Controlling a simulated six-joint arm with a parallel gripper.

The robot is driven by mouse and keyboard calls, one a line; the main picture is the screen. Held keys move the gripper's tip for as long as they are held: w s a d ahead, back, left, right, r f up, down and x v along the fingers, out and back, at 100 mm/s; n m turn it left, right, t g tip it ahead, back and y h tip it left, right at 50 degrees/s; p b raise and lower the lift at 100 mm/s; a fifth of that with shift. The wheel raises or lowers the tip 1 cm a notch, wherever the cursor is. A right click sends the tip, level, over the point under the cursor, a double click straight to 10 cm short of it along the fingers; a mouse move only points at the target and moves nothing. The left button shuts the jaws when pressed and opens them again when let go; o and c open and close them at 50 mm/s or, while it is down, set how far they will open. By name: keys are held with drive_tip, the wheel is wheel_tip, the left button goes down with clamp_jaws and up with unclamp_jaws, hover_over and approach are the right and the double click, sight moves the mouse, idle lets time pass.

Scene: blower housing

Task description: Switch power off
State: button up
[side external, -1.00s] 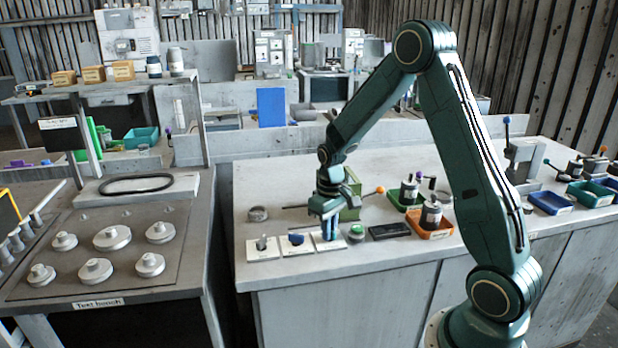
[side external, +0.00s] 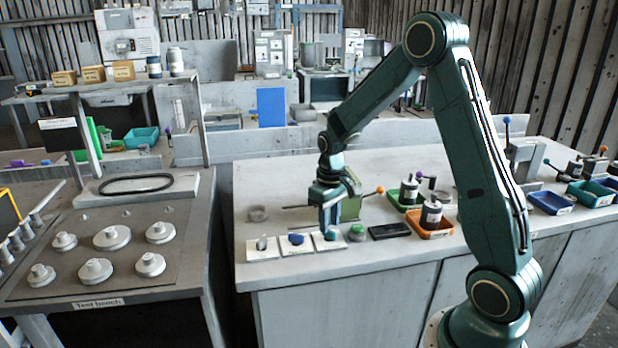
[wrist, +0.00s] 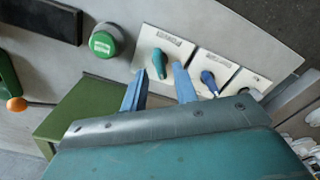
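A row of three white switch plates lies near the front edge of the bench. The plate nearest the green button carries a teal knob (wrist: 159,64); its label is too blurred to read surely. The middle plate has a blue knob (wrist: 209,81), which also shows in the side view (side external: 296,239). The third plate's knob (side external: 262,243) is grey in the side view. My gripper (wrist: 158,77) is open, its two blue fingers apart with nothing between them. It points down above the teal knob's plate, with the knob just beyond the fingertips in the wrist view.
A green push button (wrist: 104,43) and a black flat block (side external: 389,231) sit beside the plates. A green box (wrist: 85,115) stands close behind my gripper. An orange tray (side external: 432,228) with a part is to the right. Bench in front is narrow.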

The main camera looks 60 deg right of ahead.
drive_tip(key=shift+r, duration=1.6)
drive_tip(key=s+a+r+n+t, duration=0.1)
drive_tip(key=s+a+r, duration=0.3)
drive_tip(key=a+r, duration=0.15)
drive_tip(key=s+a+r+t, duration=0.2)
drive_tip(key=s+a+r, duration=0.2)
drive_tip(key=r, duration=0.3)
drive_tip(key=s+a+r+t, duration=0.1)
drive_tip(key=s+a, duration=0.1)
drive_tip(key=s, duration=0.4)
drive_tip(key=s+a+r+n+t, duration=0.1)
drive_tip(key=s+a+r, duration=0.1)
drive_tip(key=s, duration=0.4)
drive_tip(key=shift+a+r+t, duration=0.15)
drive_tip(key=shift+a+t, duration=0.15)
drive_tip(key=shift+a, duration=0.55)
